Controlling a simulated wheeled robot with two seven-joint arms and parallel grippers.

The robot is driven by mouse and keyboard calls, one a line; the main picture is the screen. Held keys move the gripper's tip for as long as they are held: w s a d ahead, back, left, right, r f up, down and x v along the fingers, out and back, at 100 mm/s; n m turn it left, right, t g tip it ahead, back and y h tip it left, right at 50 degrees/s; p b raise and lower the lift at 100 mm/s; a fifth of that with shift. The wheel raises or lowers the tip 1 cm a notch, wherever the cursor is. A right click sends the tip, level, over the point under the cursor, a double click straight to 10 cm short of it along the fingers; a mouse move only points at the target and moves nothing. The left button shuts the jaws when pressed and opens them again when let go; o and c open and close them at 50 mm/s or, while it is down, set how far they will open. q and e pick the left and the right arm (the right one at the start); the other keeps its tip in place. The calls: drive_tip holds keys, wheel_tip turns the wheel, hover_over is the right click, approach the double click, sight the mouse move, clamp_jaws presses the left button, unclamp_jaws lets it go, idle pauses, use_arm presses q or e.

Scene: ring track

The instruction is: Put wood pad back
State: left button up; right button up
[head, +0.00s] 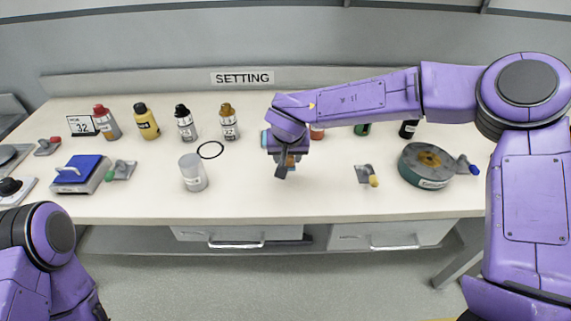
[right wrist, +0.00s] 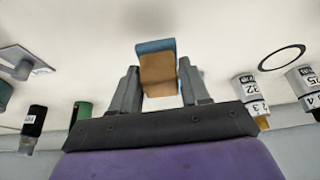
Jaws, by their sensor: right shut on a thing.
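The wood pad (right wrist: 158,75) is a small tan-brown block with a blue strip along one end. My right gripper (right wrist: 158,66) is shut on it, with one finger on each side. In the head view, my right gripper (head: 284,166) is over the middle of the white table, pointing down. Only a small brown part of the wood pad (head: 291,159) shows there beside the dark finger. I cannot tell how far it is above the table. My left arm shows at the lower left, and its gripper is out of view.
A grey cylinder (head: 193,173) and a black ring (head: 211,150) are left of the gripper. Several bottles stand behind. A yellow-tipped clamp (head: 367,176) and round green container (head: 426,167) are right. A blue-topped block (head: 79,174) is far left. The white table (head: 250,203) is bare near its front edge.

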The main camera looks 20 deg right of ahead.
drive_tip(key=x, duration=0.4)
drive_tip(key=shift+s+a+f, duration=0.25)
drive_tip(key=shift+s+a, duration=0.05)
drive_tip(key=shift+s, duration=0.1)
drive_tip(key=o, duration=0.9)
drive_tip(key=shift+f, duration=0.1)
drive_tip(key=shift+o, duration=0.2)
drive_tip(key=v, duration=1.2)
